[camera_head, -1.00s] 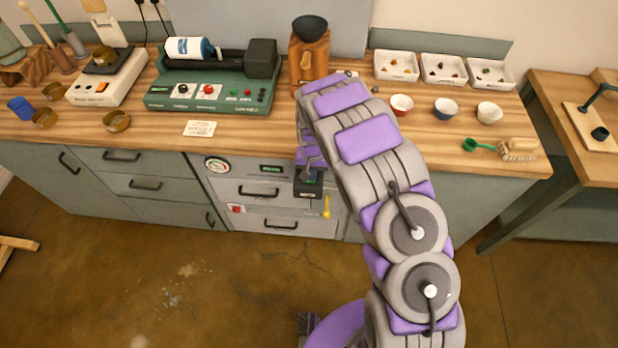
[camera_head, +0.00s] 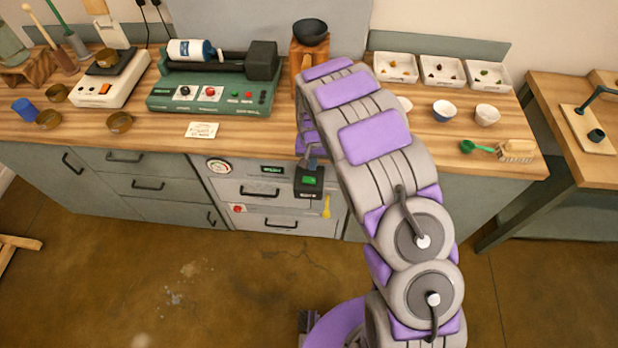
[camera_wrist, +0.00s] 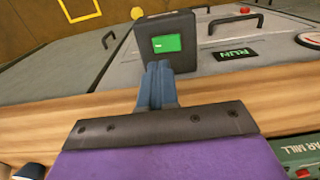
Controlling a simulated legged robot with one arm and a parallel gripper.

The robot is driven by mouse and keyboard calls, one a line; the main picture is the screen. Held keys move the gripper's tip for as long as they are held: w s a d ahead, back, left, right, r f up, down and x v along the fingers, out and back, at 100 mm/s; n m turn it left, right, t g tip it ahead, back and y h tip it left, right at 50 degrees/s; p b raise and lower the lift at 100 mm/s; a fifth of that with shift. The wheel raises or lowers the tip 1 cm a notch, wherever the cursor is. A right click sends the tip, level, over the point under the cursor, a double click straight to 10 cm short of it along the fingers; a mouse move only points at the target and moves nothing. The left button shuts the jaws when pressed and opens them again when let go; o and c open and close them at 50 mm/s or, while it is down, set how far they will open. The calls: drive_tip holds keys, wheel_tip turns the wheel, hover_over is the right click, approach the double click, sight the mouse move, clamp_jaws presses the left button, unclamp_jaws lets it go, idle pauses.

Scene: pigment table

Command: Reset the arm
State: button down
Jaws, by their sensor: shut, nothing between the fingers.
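My arm reaches forward over the wooden counter (camera_head: 240,132) and bends down at its front edge. My gripper (camera_wrist: 157,66) is shut and empty; its blue-grey fingers lie together in the wrist view. In the wrist view the fingertips overlap the lower edge of a dark box with a green face (camera_wrist: 167,43); I cannot tell whether they touch it. In the head view this box (camera_head: 309,181) stands out from the cabinet front, just below the gripper, which the arm mostly hides.
A green machine (camera_head: 215,92) and a dark bowl on a wooden stand (camera_head: 310,32) are on the counter. White trays (camera_head: 441,70) and small bowls (camera_head: 444,110) stand right of my arm. Drawer handles (camera_head: 260,193) stick out below. Open floor lies in front.

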drive_tip(key=shift+r, duration=0.1)
idle(0.4)
drive_tip(key=s+d+r, duration=0.6)
drive_tip(key=s+r, duration=0.1)
drive_tip(key=r, duration=0.2)
drive_tip(key=s+d+r, duration=0.6)
drive_tip(key=r, duration=0.4)
drive_tip(key=s+d+r+g, duration=0.1)
drive_tip(key=s+d+r, duration=0.1)
drive_tip(key=s, duration=1.1)
drive_tip(key=s+d+r, duration=0.2)
drive_tip(key=s+r, duration=0.3)
drive_tip(key=s, duration=0.8)
drive_tip(key=shift+s+d+g, duration=0.2)
drive_tip(key=shift+s+g, duration=0.2)
drive_tip(key=shift+r, duration=0.1)
